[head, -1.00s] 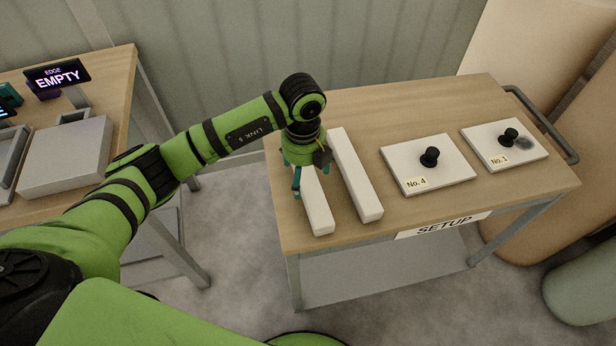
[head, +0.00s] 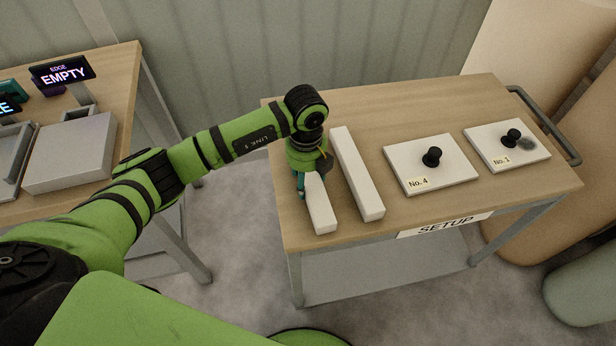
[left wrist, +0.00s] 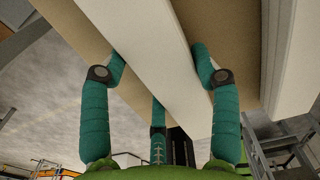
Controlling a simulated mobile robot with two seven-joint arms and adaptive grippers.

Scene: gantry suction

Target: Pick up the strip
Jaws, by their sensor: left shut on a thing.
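A long white strip (head: 320,209) lies along the left side of the wooden table, and my left gripper covers its far end. My left gripper (head: 306,186) points down and is shut on this strip. In the left wrist view the strip (left wrist: 140,28) runs between the teal fingers of the gripper (left wrist: 160,55), one finger on each side. I cannot make out a gap between strip and table. A second white strip (head: 357,175) lies just to the right, roughly parallel and apart from the gripper. My right gripper is not in view.
The table (head: 300,238) also bears a white plate marked No. 4 (head: 450,178) and one marked No. 1 (head: 490,136), each with a black knob. A bench at the left holds a grey box (head: 68,155) and an EMPTY sign (head: 62,72). Bare wood lies behind the plates.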

